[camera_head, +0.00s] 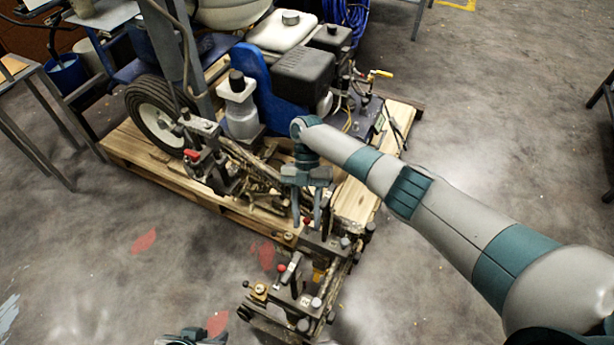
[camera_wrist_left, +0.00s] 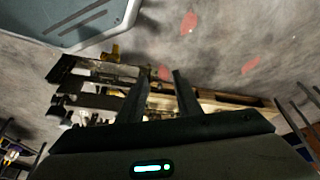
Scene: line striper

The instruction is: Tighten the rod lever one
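The line striper's front rod assembly (camera_head: 300,285) sticks out past the pallet, with clamps, dark knobs and small levers. One lever with a red ball end (camera_head: 281,268) stands on it, and another red ball (camera_head: 307,221) shows higher up. Which one is rod lever one I cannot tell.
The striper's engine (camera_head: 304,75), wheel (camera_head: 155,115) and white bottle (camera_head: 238,105) sit on a wooden pallet (camera_head: 150,158). Another red-knobbed clamp (camera_head: 192,155) is at mid-left. Metal table legs (camera_head: 40,130) stand at far left. The floor (camera_head: 80,250) at lower left is clear.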

